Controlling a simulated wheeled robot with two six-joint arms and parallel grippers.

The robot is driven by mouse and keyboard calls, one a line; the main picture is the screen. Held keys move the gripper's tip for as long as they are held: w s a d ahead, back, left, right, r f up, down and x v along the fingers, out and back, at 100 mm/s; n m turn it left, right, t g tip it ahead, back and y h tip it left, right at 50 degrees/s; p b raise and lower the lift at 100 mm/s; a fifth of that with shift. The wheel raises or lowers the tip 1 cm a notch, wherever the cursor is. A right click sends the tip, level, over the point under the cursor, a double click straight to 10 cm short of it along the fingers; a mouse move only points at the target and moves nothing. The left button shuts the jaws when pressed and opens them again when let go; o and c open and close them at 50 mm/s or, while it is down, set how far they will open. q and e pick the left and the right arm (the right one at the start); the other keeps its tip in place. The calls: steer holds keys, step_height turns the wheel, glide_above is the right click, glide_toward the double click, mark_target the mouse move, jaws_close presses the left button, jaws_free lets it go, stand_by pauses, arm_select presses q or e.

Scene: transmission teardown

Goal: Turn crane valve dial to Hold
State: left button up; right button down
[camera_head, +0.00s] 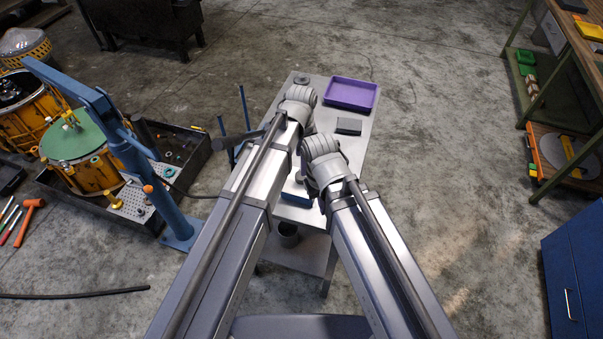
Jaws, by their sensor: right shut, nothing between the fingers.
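The blue crane (108,118) stands at the left, its boom leaning over the work area and its post (180,222) on the floor. A small orange knob (147,189) shows beside the post; I cannot tell whether it is the valve dial, and no Hold mark is readable. My right gripper (301,172) is shut and empty over the grey table, well to the right of the crane, partly hidden by its wrist.
The grey table (355,150) holds a purple tray (351,94) and a dark block (348,126). A black bin (190,150) and a green-topped orange drum (75,143) stand near the crane. A blue cabinet (575,265) is at right.

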mark_target(301, 178)
arm_select(q)
steer(key=shift+w+d, duration=0.1)
steer(key=shift+w, duration=0.15)
step_height(301, 178, down, 8)
steer(key=b, duration=0.8)
steer(key=shift+r, duration=0.1)
steer(key=shift+c, duration=0.4)
jaws_close()
